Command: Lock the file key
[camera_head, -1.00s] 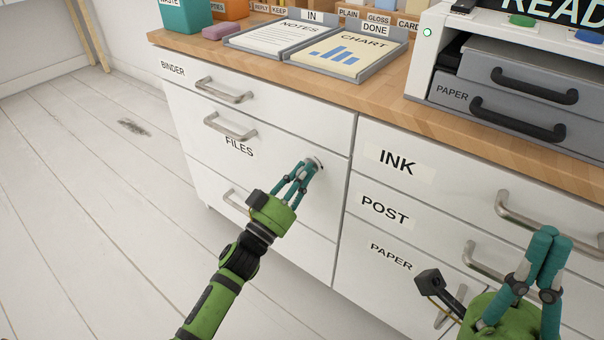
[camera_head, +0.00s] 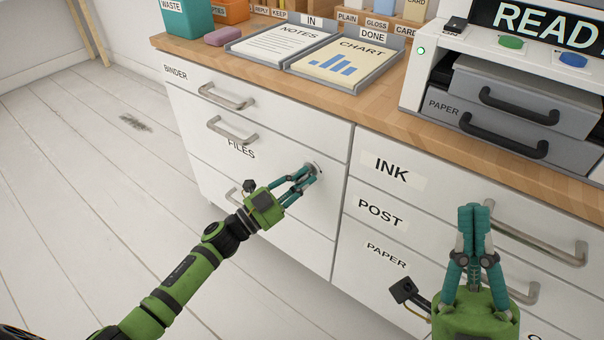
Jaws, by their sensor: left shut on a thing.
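The FILES drawer (camera_head: 205,150) is closed, with its lock (camera_head: 317,166) at the upper right of its front. My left gripper (camera_head: 310,173) is at the lock, its teal fingers shut on the file key, which is mostly hidden between the fingertips. How far the key is turned cannot be seen. My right gripper (camera_head: 473,210) is raised in front of the INK drawer (camera_head: 440,190), its fingers together and empty, touching nothing visible.
The desktop (camera_head: 375,107) above holds the NOTES tray (camera_head: 232,47), the CHART tray (camera_head: 300,72) and a printer (camera_head: 420,65) at the right. Drawer handles, such as the FILES handle (camera_head: 232,135), jut out near my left gripper.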

